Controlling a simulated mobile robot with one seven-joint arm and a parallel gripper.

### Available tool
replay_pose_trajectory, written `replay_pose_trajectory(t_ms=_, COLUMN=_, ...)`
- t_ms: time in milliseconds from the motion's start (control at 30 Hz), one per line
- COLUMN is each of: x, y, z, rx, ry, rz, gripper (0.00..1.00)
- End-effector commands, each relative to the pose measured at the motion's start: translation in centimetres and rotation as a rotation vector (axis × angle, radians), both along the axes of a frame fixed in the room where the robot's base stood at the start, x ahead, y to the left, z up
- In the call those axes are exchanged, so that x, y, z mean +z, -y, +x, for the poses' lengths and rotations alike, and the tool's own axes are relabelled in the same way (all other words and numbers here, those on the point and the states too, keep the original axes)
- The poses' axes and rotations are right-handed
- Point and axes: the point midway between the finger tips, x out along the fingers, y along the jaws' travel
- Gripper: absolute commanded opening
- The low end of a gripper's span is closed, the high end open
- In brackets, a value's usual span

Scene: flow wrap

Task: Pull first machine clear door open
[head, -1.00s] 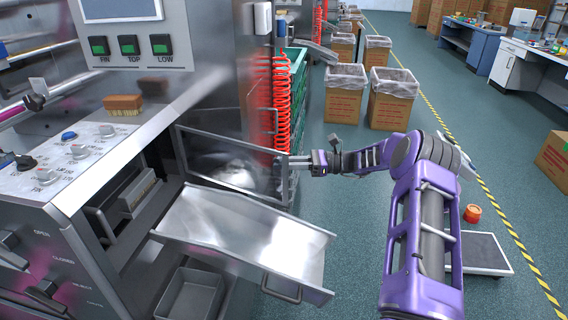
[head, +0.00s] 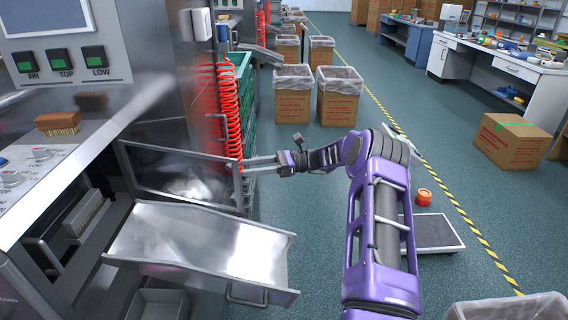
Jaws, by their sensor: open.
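The machine's opening beside the chute is partly visible.
A red coiled hose (head: 228,110) hangs behind the door beside green crates (head: 240,75). Lined cardboard boxes (head: 338,97) stand farther back. Open floor lies right of the door.

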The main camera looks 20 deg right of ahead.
Motion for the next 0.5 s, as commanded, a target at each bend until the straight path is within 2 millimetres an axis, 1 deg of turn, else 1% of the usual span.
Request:
replay_pose_trajectory(t_ms=33, x=-0.1, y=1.4, z=-0.2, rx=-0.005, ry=0.002, rz=-0.001, gripper=0.5)
replay_pose_trajectory(t_ms=300, x=-0.1, y=7.9, z=-1.5, rx=-0.004, ry=0.003, rz=-0.001, gripper=0.5)
replay_pose_trajectory(t_ms=400, x=-0.2, y=10.0, z=-2.0, rx=-0.003, ry=0.002, rz=0.0, gripper=0.5)
replay_pose_trajectory(t_ms=500, x=-0.1, y=11.2, z=-2.2, rx=-0.001, ry=0.002, rz=0.001, gripper=0.5)
